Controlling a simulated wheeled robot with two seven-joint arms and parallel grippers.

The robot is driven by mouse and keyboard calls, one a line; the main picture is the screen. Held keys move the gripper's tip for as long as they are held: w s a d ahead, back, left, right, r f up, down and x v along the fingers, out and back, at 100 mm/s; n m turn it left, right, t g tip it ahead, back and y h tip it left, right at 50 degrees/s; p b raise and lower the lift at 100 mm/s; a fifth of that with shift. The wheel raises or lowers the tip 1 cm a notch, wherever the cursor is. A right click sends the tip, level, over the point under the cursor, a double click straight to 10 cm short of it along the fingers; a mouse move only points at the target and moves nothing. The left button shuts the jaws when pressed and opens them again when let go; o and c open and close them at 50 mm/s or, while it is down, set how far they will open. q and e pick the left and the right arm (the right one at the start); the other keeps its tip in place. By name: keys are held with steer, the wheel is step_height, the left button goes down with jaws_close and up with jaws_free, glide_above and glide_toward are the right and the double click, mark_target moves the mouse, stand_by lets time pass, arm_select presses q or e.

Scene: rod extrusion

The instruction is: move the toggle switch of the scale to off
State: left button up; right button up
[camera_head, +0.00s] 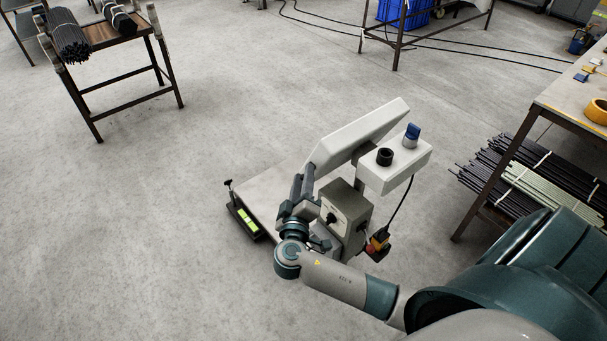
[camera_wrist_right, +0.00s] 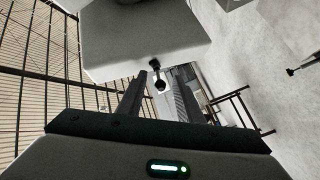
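The scale stands on the floor, with a pale grey platform (camera_head: 262,196), a tilted white head (camera_head: 360,135) and a grey box (camera_head: 347,210) with a dark knob on its front. My right gripper (camera_head: 302,182) points up beside the scale head, over the platform. In the right wrist view its two dark fingers (camera_wrist_right: 162,78) are apart. A small dark toggle switch (camera_wrist_right: 155,64) with a rounded end shows between or just beyond the fingertips, at the edge of a pale housing (camera_wrist_right: 145,35). I cannot tell whether the fingers touch it. My left gripper is not in view.
A white box with a black knob (camera_head: 385,156) and a blue-topped knob (camera_head: 411,136) adjoins the scale head. A red-and-yellow switch box (camera_head: 377,244) hangs below. A table (camera_head: 572,95) and bundled rods (camera_head: 530,175) stand right.

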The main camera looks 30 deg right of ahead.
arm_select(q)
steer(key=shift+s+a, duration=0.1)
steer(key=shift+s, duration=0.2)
arm_select(e)
steer(key=shift+w+d, duration=0.2)
steer(key=shift+w, duration=0.05)
jaws_close()
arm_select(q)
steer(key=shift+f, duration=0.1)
